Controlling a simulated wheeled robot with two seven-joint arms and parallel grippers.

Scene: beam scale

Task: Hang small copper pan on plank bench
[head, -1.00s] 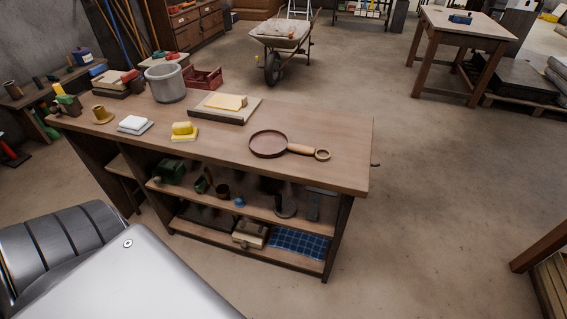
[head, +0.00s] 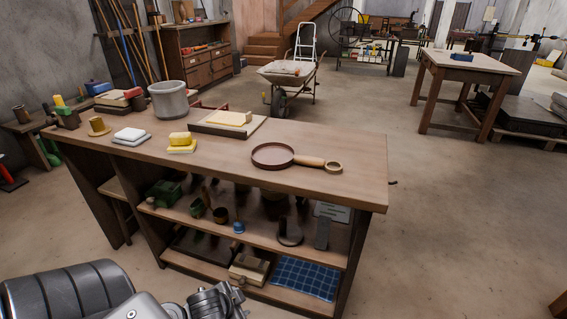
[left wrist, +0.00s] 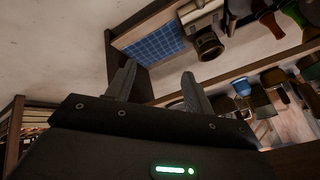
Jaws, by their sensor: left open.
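The small copper pan (head: 273,155) lies flat on the top of the plank bench (head: 350,190). It is round and shallow with a brown-red rim, and its pale wooden handle points right and ends in a ring (head: 334,167). A small dark hook (head: 393,183) juts from the bench's right end. My left gripper (left wrist: 160,76) is open and empty in the left wrist view, with the bench's shelves beyond its fingers. In the head view only part of my left arm shows at the bottom edge, apart from and below the pan. My right gripper is out of view.
A grey bucket (head: 169,100), a board with a yellow block (head: 228,118), a yellow sponge-like block (head: 180,140) and a white stack (head: 131,135) stand on the bench's left half. The shelves below hold tools and a blue grid mat (head: 305,277). Floor right of the bench is clear.

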